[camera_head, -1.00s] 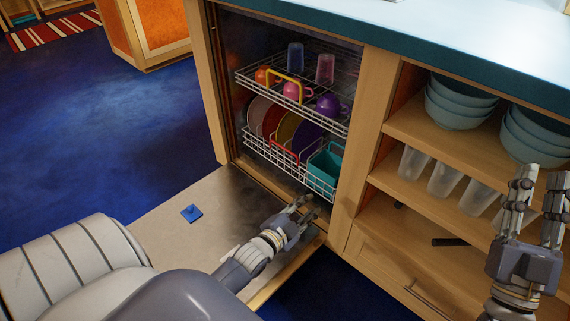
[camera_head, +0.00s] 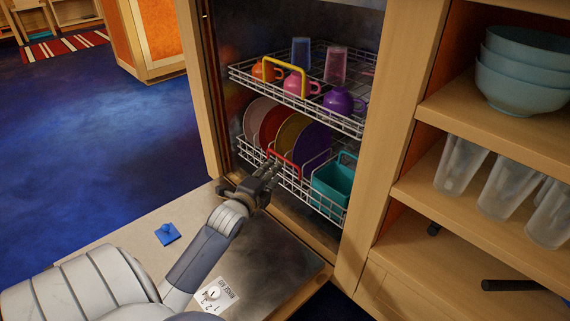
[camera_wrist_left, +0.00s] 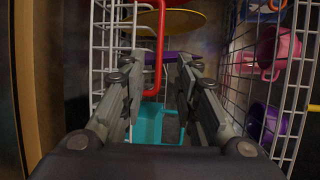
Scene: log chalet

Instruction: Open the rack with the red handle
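The red handle (camera_head: 284,163) is on the front of the lower rack (camera_head: 300,188), which sits inside the open dishwasher. My left gripper (camera_head: 268,172) is at the front of the lower rack, right by the handle. The wrist view shows its fingers (camera_wrist_left: 158,75) spread apart, with no grip on the handle visible. The lower rack holds several plates and a teal basket (camera_head: 333,184). My right gripper is out of view.
The upper rack (camera_head: 300,92), with a yellow handle (camera_head: 298,78) and several cups, is above. The lowered door (camera_head: 125,228) bears a blue item (camera_head: 167,234). To the right are shelves with bowls (camera_head: 520,80) and clear glasses (camera_head: 508,185).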

